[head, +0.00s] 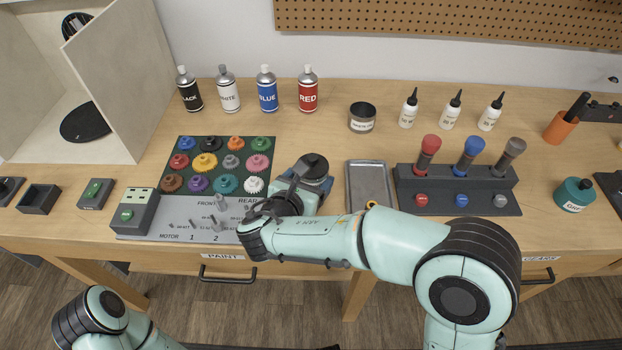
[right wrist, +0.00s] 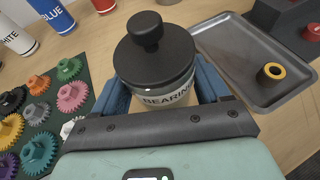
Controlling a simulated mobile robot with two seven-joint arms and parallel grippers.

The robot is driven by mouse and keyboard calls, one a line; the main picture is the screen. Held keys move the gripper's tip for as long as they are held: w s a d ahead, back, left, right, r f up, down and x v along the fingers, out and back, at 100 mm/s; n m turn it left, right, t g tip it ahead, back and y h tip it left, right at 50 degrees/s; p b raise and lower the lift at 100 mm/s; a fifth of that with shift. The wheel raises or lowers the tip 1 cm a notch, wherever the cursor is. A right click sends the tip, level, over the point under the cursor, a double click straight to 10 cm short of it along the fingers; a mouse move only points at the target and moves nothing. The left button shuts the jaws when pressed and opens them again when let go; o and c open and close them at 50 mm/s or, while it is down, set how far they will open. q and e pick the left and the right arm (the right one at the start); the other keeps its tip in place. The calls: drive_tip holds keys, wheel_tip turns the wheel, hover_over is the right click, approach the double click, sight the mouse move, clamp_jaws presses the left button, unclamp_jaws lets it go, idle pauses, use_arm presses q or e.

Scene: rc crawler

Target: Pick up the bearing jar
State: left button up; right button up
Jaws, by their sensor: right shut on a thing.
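The bearing jar (head: 314,164) has a black lid with a round knob and a label reading "BEARING". In the right wrist view the jar (right wrist: 158,60) stands between the blue fingers of my right gripper (right wrist: 165,92), which is shut on its body. In the head view my right gripper (head: 305,180) reaches the jar from the front, just left of the metal tray; the jar's lower part is hidden. I cannot tell whether its base touches the table. Part of my left arm shows at the bottom left of the head view, but its gripper does not.
A green mat of colored gears (head: 205,162) is on the left. Spray cans (head: 267,92) and a labelled tin (head: 362,117) stand behind; a screwdriver rack (head: 408,184) is at right.

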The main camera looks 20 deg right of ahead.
wheel_tip(320, 180, up, 20)
drive_tip(key=p, duration=0.4)
idle(0.5)
